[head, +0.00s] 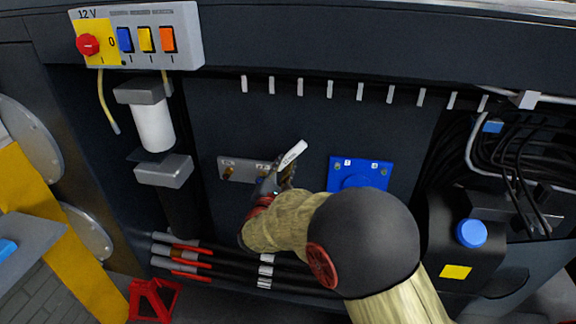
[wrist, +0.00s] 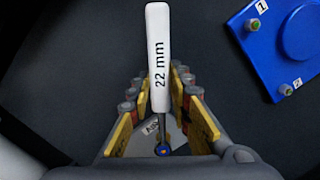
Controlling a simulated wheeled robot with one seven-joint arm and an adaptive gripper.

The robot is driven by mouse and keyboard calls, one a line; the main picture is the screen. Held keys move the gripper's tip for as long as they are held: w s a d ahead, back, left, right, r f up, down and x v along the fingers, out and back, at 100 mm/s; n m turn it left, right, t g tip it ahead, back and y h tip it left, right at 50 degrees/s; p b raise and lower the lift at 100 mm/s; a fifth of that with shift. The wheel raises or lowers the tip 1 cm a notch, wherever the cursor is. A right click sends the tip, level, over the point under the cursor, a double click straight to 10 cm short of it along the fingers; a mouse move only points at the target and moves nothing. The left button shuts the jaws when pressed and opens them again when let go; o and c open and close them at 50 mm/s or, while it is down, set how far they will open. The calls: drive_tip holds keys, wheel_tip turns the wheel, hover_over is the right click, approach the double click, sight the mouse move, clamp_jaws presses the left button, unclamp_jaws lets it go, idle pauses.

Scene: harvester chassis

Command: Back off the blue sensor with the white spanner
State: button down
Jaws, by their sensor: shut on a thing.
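The white spanner (wrist: 158,50) is marked "22 mm" and stands between the fingers of my gripper (wrist: 163,108) in the wrist view. Its white handle points away from the palm, and a thin dark shank runs back between the fingers. In the head view the spanner (head: 293,153) sticks up and right from my gripper (head: 284,178), which is shut on it. A small round blue and orange piece (wrist: 163,150) shows at the shank's lower end; I cannot tell whether it is the blue sensor. My gripper is in front of a grey plate with brass fittings (head: 229,171), partly hiding it.
A blue plate (head: 378,168) with numbered fittings is right of my gripper. A white filter canister (head: 153,128) and a switch panel (head: 185,15) are at left. Hoses (head: 215,258) run below, and cables (head: 520,150) crowd the right. The dark panel between is mostly bare.

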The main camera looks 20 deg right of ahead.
drive_tip(key=shift+w+a+r, duration=0.1)
drive_tip(key=shift+a+r, duration=0.05)
drive_tip(key=shift+r, duration=0.05)
drive_tip(key=shift+r+n, duration=0.1)
drive_tip(key=shift+n, duration=0.2)
drive_tip(key=shift+w+a+r+n+p, duration=0.4)
drive_tip(key=shift+a+n+p, duration=0.15)
drive_tip(key=shift+p, duration=0.1)
drive_tip(key=shift+w+a+r+n+p, duration=0.25)
drive_tip(key=shift+a+r+n+p, duration=0.1)
drive_tip(key=shift+a+n+p, duration=0.2)
drive_tip(key=shift+w+a+r+n+p, duration=0.3)
drive_tip(key=shift+w+a+n+p, duration=0.05)
drive_tip(key=shift+a+n+p, duration=0.25)
drive_tip(key=shift+w+a+r+n+p, duration=0.25)
drive_tip(key=shift+w+a+n+p, duration=0.1)
drive_tip(key=shift+a+n+p, duration=0.25)
drive_tip(key=shift+w+a+n+t+y, duration=0.2)
drive_tip(key=shift+a+n+t+y, duration=0.1)
drive_tip(key=shift+y, duration=0.1)
